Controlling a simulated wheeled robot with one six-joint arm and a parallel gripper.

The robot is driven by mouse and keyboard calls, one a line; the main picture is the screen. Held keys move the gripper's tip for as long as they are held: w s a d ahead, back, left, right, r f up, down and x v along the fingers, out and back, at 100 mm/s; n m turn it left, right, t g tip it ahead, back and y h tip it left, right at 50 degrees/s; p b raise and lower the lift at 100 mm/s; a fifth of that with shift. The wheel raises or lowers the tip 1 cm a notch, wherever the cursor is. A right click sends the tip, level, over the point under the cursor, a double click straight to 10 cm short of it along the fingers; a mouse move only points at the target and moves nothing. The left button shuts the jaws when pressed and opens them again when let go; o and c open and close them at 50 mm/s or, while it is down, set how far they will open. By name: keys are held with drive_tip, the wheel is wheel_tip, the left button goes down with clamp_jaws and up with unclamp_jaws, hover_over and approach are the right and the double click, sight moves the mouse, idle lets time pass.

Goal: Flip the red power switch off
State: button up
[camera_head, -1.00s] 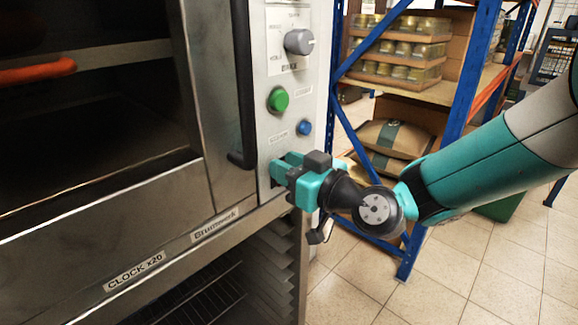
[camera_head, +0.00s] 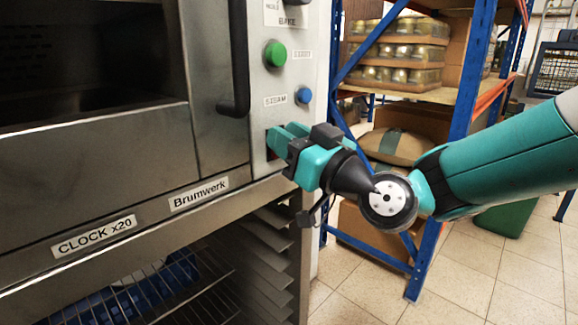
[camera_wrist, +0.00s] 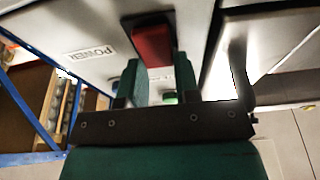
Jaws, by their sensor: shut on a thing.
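The red power switch (camera_wrist: 152,45) shows in the wrist view, set in a dark surround on the pale oven panel beside a label reading POWER (camera_wrist: 90,54). My gripper (camera_wrist: 155,75) is shut on the switch, with a teal finger on each side of it. Whether the switch is on or off cannot be told.
Above my gripper are a green button (camera_head: 275,54) and a blue button (camera_head: 304,95). The oven's dark handle (camera_head: 236,60) stands out to the left. A blue shelf rack (camera_head: 462,95) with jars stands behind at right. Tiled floor (camera_head: 465,270) is open at lower right.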

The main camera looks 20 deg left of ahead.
drive_tip(key=f+y+b, duration=0.1)
drive_tip(key=b, duration=0.3)
drive_tip(key=shift+s+r+y+b, duration=0.1)
drive_tip(key=shift+r+y+b, duration=0.25)
drive_tip(key=shift+b, duration=0.25)
drive_tip(key=o, duration=0.9)
drive_tip(key=shift+d, duration=0.1)
drive_tip(key=b+v, duration=1.1)
drive_tip(key=v, duration=0.6)
drive_tip(key=shift+s+d, duration=0.1)
drive_tip(key=shift+s, duration=0.1)
